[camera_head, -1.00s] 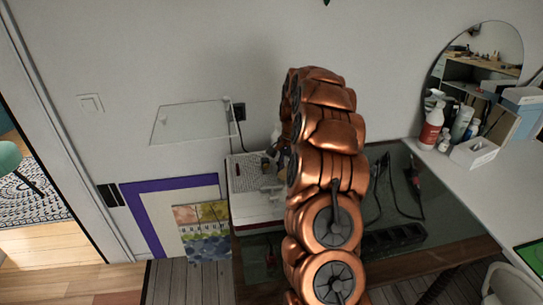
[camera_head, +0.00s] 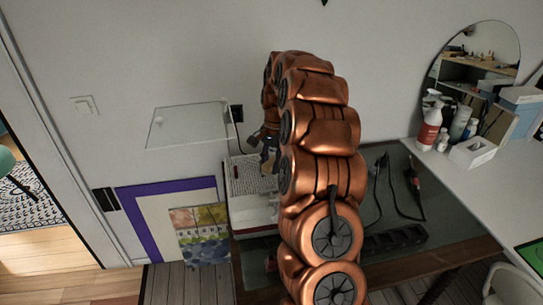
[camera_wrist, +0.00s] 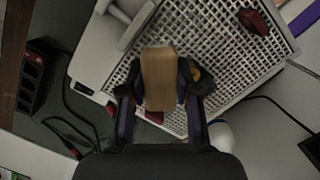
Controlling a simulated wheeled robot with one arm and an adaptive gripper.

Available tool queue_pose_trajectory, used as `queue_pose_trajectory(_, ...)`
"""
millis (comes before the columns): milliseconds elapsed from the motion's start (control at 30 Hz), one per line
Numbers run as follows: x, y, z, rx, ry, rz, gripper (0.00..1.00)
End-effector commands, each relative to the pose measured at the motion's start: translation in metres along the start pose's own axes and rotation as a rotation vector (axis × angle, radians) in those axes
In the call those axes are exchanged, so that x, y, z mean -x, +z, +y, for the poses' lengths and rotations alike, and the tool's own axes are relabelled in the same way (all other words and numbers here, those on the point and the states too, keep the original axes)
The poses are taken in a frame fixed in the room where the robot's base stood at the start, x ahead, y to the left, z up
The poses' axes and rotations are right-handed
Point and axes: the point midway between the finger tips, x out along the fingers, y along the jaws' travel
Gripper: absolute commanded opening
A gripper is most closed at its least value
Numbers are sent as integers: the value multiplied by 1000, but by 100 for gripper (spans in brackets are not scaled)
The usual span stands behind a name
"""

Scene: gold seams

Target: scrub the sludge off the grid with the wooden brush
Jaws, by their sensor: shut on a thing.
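My gripper (camera_wrist: 160,108) is shut on the wooden brush (camera_wrist: 158,78), a plain tan block between its two dark fingers. It holds the brush over the white perforated grid (camera_wrist: 222,62); I cannot tell whether the brush touches it. A dark red lump of sludge (camera_wrist: 255,21) lies on the grid at the upper right of the wrist view. Another red patch (camera_wrist: 155,117) shows partly beneath the brush. In the head view my gripper (camera_head: 267,142) is above the grid (camera_head: 247,178), small and partly hidden by my copper arm.
A clear glass panel (camera_head: 188,125) sticks out left of the grid. A power strip (camera_head: 395,240) and a cabled red tool (camera_head: 413,182) lie on the dark tabletop to the right. Bottles (camera_head: 431,128) stand on the white desk.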

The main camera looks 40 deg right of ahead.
Motion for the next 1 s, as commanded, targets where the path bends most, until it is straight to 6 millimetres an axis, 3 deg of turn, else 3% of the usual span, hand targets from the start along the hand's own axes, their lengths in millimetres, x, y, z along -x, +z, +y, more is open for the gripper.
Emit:
queue_pose_trajectory(333, 30, 5, -1, 3, -1, 2, 0)
queue_pose_trajectory(1000, 31, 6, -1, 3, 0, 1, 0)
